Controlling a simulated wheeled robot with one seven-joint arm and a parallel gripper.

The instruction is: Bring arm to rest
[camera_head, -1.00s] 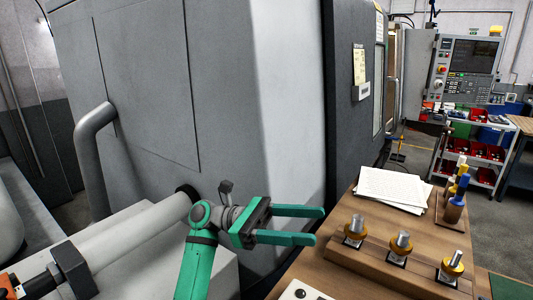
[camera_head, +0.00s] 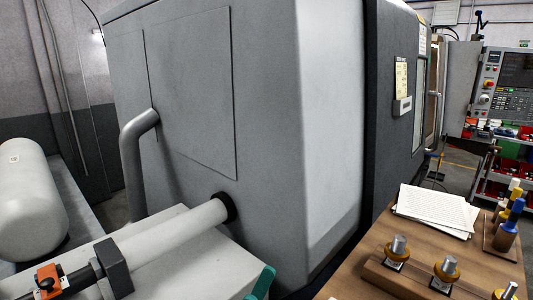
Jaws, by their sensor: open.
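Only a small green tip of my gripper (camera_head: 262,284) shows at the bottom edge, in front of the grey machine's lower side and left of the wooden bench. It looks like one finger end. The other finger, the gripper body and the rest of the arm are out of frame. Nothing is seen held.
The large grey machine (camera_head: 270,120) fills the middle, with a bent grey pipe (camera_head: 130,165) and a light horizontal tube (camera_head: 175,230) at its left. The wooden bench (camera_head: 375,285) at right bears papers (camera_head: 437,208), several metal-topped holders (camera_head: 445,268) and a blue-topped tool (camera_head: 510,225).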

